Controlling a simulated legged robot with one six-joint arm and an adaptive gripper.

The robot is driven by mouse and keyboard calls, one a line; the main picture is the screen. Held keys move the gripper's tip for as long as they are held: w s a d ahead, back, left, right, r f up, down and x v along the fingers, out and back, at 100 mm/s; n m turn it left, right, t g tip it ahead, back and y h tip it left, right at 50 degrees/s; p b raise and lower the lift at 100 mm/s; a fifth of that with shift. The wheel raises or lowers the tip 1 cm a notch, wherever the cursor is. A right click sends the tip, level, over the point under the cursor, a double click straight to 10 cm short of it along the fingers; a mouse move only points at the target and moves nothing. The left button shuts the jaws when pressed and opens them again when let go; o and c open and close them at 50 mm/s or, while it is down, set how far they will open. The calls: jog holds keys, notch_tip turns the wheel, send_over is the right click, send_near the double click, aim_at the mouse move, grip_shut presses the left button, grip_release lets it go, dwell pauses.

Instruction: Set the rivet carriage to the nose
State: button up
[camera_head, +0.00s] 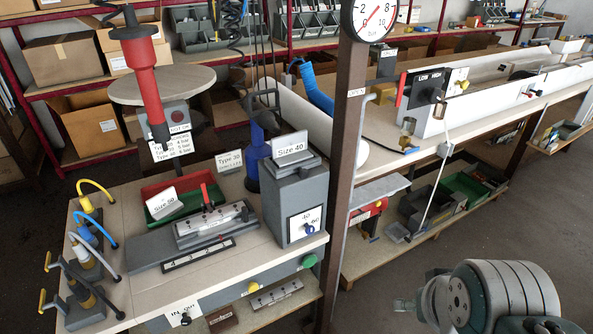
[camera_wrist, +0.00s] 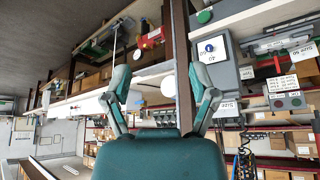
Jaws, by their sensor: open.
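A grey sliding block with a small red lever (camera_head: 212,222) sits on a dark base on the left bench; it may be the rivet carriage, but I cannot tell for sure. A numbered scale strip (camera_head: 198,255) runs along its front. A red riveting tool (camera_head: 143,80) hangs upright above the bench. I cannot make out which part is the nose. My gripper (camera_wrist: 158,82) is open and empty in the wrist view, its two fingers spread apart. In the head view my gripper (camera_head: 405,304) shows at the lower right, in front of the benches and apart from the block.
A grey box with a blue knob (camera_head: 306,218) stands at the bench's right end. A brown post (camera_head: 342,150) with a dial (camera_head: 374,20) rises between the benches. Hose fittings (camera_head: 85,255) line the left edge. Open floor lies at the lower right.

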jog(key=shift+c, duration=0.2)
jog(key=w+t, duration=0.4)
jog(key=w, duration=0.9)
jog(key=n+t+y, duration=0.5)
jog(key=n+y, duration=0.2)
jog(key=y, duration=0.3)
send_near(306, 176)
jog(key=x, duration=1)
jog(key=shift+w+a+r, duration=0.1)
jog(key=shift+w+a, duration=0.15)
jog(key=shift+w, duration=0.05)
